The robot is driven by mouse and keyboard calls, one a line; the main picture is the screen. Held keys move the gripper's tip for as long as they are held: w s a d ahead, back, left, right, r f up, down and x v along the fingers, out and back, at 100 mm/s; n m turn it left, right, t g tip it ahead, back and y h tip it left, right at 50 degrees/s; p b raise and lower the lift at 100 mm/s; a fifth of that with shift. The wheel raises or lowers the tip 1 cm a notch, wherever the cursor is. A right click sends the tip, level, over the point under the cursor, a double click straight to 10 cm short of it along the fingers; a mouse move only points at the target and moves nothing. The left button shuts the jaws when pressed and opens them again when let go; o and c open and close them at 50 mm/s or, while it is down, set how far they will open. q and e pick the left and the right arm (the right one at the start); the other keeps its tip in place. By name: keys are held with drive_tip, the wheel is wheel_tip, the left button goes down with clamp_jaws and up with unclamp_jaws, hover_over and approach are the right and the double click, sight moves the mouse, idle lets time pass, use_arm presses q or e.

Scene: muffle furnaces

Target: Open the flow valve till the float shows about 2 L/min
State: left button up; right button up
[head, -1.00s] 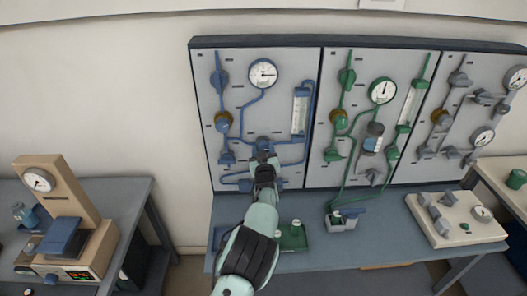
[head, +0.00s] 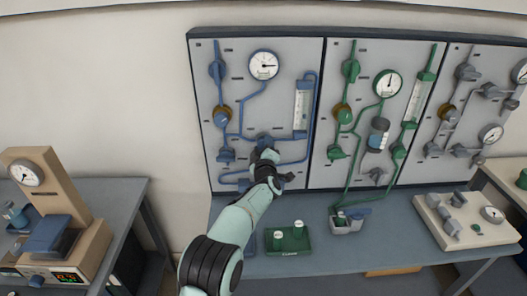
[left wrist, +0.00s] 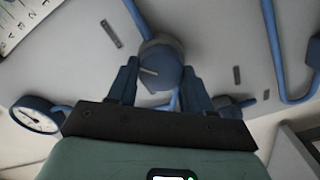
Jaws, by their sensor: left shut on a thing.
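On the blue left panel, the flow valve knob (head: 263,139) is a dark blue-grey round knob below the gauge. In the left wrist view the knob (left wrist: 160,66), with a light line on its face, sits between the two fingers of my left gripper (left wrist: 161,82). My left gripper (head: 264,153) is shut on it in the head view. The flow meter (head: 301,107) is a white scale tube right of the knob. Part of its scale (left wrist: 18,22) shows at the upper left of the wrist view. The float's level is too small to read. My right gripper is out of view.
A round gauge (head: 264,65) is above the valve. A green panel (head: 335,75) and a grey panel (head: 457,125) stand to the right. On the bench below are a green tray (head: 301,248) and a beige block (head: 470,238). A furnace-like unit (head: 50,215) stands at left.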

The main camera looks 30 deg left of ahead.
use_arm(q)
drive_tip(key=shift+n, duration=0.5)
drive_tip(key=o, duration=1)
drive_tip(key=shift+o, duration=0.2)
drive_tip(key=shift+b, duration=0.3)
drive_tip(key=shift+s+d+f, duration=0.1)
drive_tip(key=shift+s+d, duration=0.1)
drive_tip(key=shift+s, duration=0.1)
drive_tip(key=b+v, duration=0.2)
drive_tip(key=v, duration=1)
drive_tip(key=shift+s, duration=0.35)
drive_tip(key=shift+d, duration=0.15)
